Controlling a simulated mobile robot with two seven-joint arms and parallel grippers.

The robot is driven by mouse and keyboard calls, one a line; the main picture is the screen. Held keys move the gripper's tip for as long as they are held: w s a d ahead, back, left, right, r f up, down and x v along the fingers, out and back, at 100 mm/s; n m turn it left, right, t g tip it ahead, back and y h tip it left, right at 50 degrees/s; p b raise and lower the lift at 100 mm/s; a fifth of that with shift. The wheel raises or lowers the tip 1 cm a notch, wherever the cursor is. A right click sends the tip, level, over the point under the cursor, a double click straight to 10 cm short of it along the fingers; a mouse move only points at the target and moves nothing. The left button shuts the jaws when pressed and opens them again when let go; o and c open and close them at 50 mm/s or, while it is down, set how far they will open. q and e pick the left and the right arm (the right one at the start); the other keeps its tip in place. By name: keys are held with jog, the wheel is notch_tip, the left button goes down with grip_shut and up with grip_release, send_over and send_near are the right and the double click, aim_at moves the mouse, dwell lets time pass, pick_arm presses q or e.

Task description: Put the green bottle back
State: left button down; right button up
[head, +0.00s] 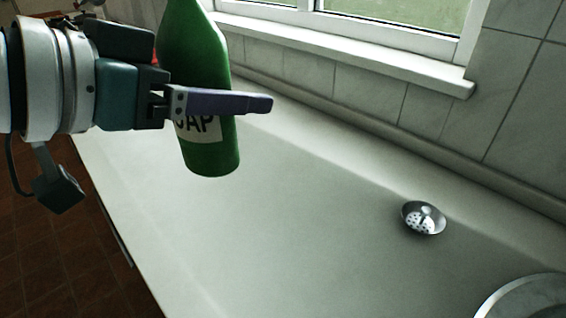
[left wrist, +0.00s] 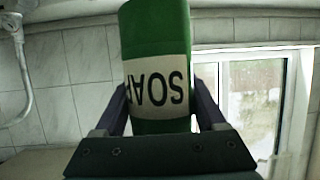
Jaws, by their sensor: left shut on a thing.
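The green bottle (head: 208,150) is at the upper left of the head view, nearly upright, with its top cut off by the frame. A pale label with dark lettering is partly covered by my finger. My left gripper (head: 240,100) comes in from the left and is shut on the bottle around its middle. In the left wrist view the bottle (left wrist: 157,25) stands between the two fingers, and its label reads SOAP upside down. I cannot tell whether the bottle's base touches the counter (head: 270,220). My right gripper is not in view.
A small metal strainer (head: 424,219) lies on the counter to the right. A round metal rim (head: 530,296) shows at the bottom right corner. A tiled wall (head: 420,110) and a window sill (head: 350,55) run along the back. The middle of the counter is clear.

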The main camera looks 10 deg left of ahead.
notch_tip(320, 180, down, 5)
jog(key=b, duration=0.4)
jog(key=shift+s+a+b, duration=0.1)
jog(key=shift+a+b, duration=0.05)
jog(key=shift+b, duration=0.15)
pick_arm(q)
jog(key=shift+w+d+f+b, duration=0.1)
jog(key=shift+f+b, duration=1.1)
jog(key=shift+f, duration=8.9)
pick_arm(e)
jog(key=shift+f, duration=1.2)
pick_arm(q)
jog(key=shift+f, duration=0.1)
jog(key=shift+f, duration=0.15)
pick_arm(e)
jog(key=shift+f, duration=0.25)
pick_arm(q)
grip_release()
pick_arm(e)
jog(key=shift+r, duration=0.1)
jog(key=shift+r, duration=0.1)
